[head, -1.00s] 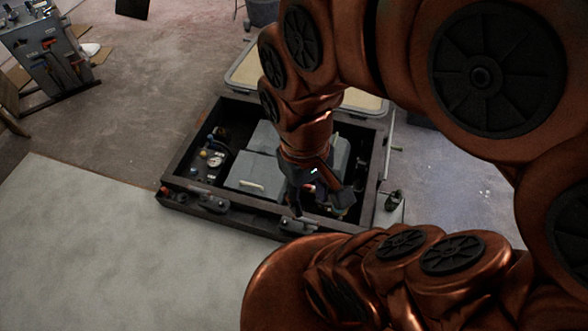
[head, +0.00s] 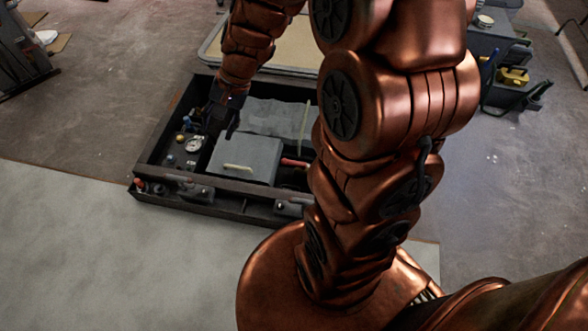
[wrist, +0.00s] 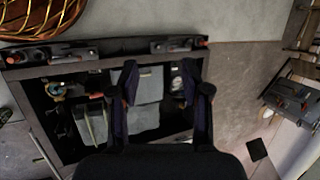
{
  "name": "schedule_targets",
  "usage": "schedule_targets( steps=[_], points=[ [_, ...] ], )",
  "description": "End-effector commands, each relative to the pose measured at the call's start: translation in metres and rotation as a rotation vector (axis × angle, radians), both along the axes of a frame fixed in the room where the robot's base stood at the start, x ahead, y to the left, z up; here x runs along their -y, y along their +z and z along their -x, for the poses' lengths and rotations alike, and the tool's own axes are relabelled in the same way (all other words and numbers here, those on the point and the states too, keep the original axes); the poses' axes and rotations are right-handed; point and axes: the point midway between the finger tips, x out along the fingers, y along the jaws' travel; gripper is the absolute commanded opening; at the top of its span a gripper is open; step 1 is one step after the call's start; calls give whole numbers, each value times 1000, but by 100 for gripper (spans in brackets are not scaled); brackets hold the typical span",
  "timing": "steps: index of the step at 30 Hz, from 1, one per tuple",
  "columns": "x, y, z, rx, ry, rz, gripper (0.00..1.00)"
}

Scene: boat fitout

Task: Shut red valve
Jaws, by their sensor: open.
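A red handle (head: 295,162) lies inside the dark open box, just right of the front grey lidded block; it also shows left of my fingers in the wrist view (wrist: 97,95). A small red-ended fitting (head: 140,185) sits at the box's front left corner. I cannot tell for certain which red part is the valve. My gripper (head: 222,128) is over the left part of the box, near a round white gauge (head: 193,145) and away from the red handle. In the wrist view my gripper (wrist: 160,72) has its two fingers apart with nothing held between them.
The dark box (head: 235,213) has raised walls and latch-like fittings on its front side. Two grey blocks (head: 250,152) fill its middle. My arm hides its right part. A tan-topped panel (head: 290,50) lies behind. Pale floor (head: 100,250) in front is clear.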

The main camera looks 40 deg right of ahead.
Motion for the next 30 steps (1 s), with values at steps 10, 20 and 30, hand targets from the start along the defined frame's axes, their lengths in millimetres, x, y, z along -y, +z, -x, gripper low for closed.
schedule_targets(
  steps=[10,20,30],
  points=[
    [66,-152,-92,-30,-436,-116,47],
    [163,-310,-140,-85,-882,-175,47],
    [274,-486,-130,-170,-1343,-178,47]
  ],
)
